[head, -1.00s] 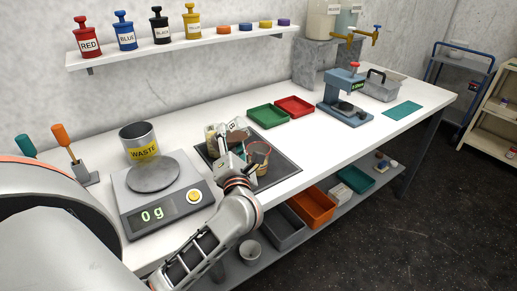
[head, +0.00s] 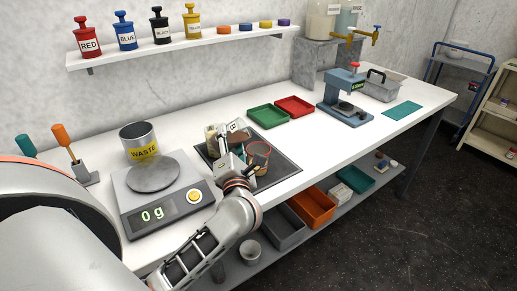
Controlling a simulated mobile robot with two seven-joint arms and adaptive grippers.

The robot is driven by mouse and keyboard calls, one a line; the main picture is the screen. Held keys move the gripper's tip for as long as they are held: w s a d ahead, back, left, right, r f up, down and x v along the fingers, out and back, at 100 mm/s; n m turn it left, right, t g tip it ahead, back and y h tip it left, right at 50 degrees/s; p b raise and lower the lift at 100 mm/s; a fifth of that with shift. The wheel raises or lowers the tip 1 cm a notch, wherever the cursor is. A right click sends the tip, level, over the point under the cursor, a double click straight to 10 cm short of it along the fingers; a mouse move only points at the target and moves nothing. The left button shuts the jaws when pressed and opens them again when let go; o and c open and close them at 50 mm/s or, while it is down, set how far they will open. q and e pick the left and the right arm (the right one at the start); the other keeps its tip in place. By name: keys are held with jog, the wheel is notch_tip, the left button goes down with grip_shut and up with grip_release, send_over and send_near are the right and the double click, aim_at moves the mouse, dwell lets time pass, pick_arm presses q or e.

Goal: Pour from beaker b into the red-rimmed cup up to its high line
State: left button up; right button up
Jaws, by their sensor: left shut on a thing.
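The red-rimmed cup (head: 259,158) stands on the dark tray, a brownish tint showing inside it; its lines are too small to read. Beaker b (head: 236,127), with a white "B" label, is tilted just left of and behind the cup. My left gripper (head: 231,160) is shut on beaker b and hides much of it and of the cup's left side. I cannot tell whether liquid is flowing. My right gripper is not in view.
The dark tray (head: 283,171) also holds a pale container (head: 211,138) at its left. A scale (head: 168,205) reading 0 g and a waste can (head: 138,141) stand left. Green (head: 268,117) and red (head: 295,106) trays lie behind; the counter at right front is clear.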

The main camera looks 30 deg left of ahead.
pick_arm(q)
jog(key=shift+f+m, duration=0.3)
jog(key=shift+m, duration=0.9)
dwell(1.3)
